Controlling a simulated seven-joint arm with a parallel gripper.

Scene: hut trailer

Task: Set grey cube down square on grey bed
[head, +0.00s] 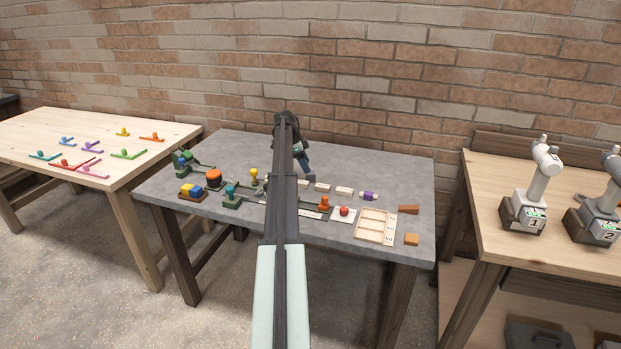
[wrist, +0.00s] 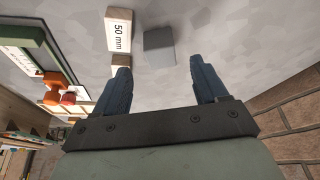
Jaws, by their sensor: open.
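A grey cube (wrist: 159,46) shows in the wrist view on the grey surface, just beyond the fingertips and roughly between their lines. My gripper (wrist: 160,64) is open with its blue fingers apart, and nothing is between them. In the head view my gripper (head: 308,172) is over the back middle of the grey table, and my arm hides the cube. I cannot make out a grey bed separate from the grey tabletop (head: 370,160).
A white block marked 50 mm (wrist: 119,32) stands left of the cube in the wrist view. Red and orange pieces (wrist: 60,92) lie farther left. In the head view, a wooden tray (head: 361,227) is at the front right; the tabletop's back right is clear.

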